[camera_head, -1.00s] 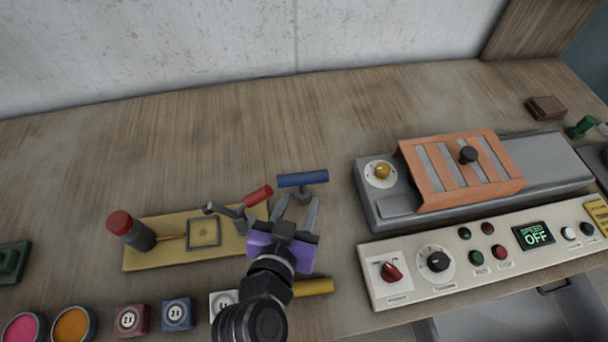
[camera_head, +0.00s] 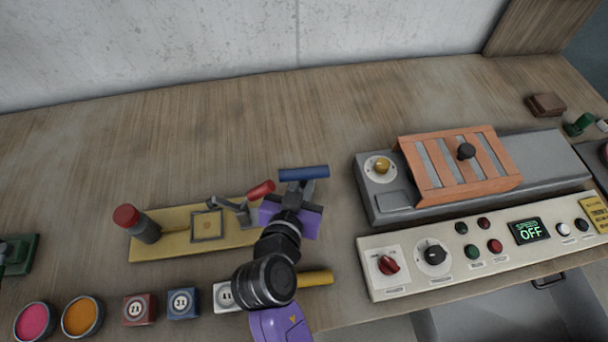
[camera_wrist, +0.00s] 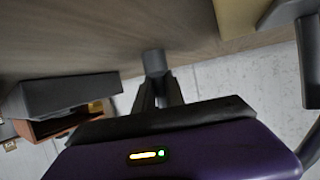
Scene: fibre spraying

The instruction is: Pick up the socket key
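The socket key, with a blue crossbar handle (camera_head: 303,173) and a grey shaft, stands on the bench just right of the yellow plate. My gripper (camera_head: 299,190) is at the shaft just below the blue bar. In the wrist view my gripper's dark fingers (camera_wrist: 161,88) are close together, with their tips at the key's grey end (camera_wrist: 155,62). They look shut on it. The handle is hidden in the wrist view. I see no clear lift off the bench.
Left of the key lies the yellow plate (camera_head: 165,250) with a red-handled lever (camera_head: 261,189) close to my gripper. To the right are the grey machine (camera_head: 550,160) and the control panel (camera_head: 408,280), reading OFF. The bench behind the key is clear.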

